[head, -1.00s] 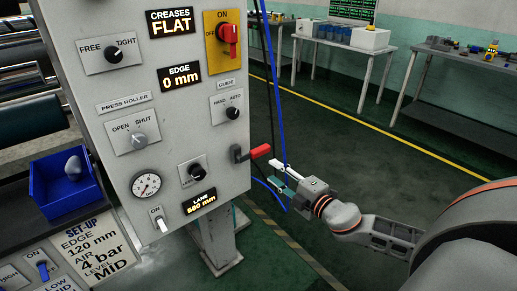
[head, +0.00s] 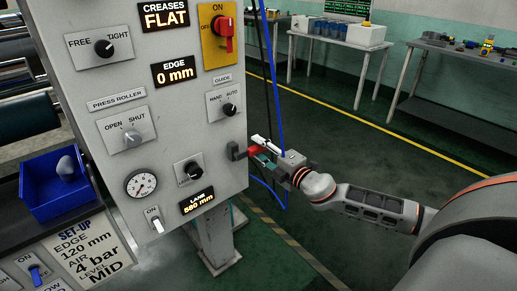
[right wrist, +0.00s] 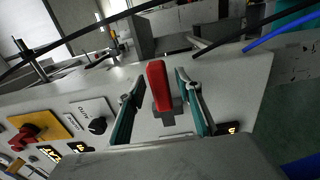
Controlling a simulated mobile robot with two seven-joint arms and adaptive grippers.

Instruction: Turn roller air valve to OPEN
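A lever with a red handle (head: 253,150) sticks out to the right from the lower right edge of the grey control cabinet (head: 155,78). I read no label on it. My right gripper (head: 262,152) is at this handle, coming from the right. In the right wrist view the red handle (right wrist: 158,82) stands between the two fingers of my right gripper (right wrist: 159,77), with a gap on each side. The gripper is open. In the head view its fingers partly hide the handle. My left gripper is not in view.
The cabinet face carries a press roller knob (head: 132,137) marked OPEN and SHUT, a pressure gauge (head: 141,184) and a red switch (head: 222,26). A blue hose (head: 279,105) and a black cable hang close beside my right gripper. The floor to the right is clear.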

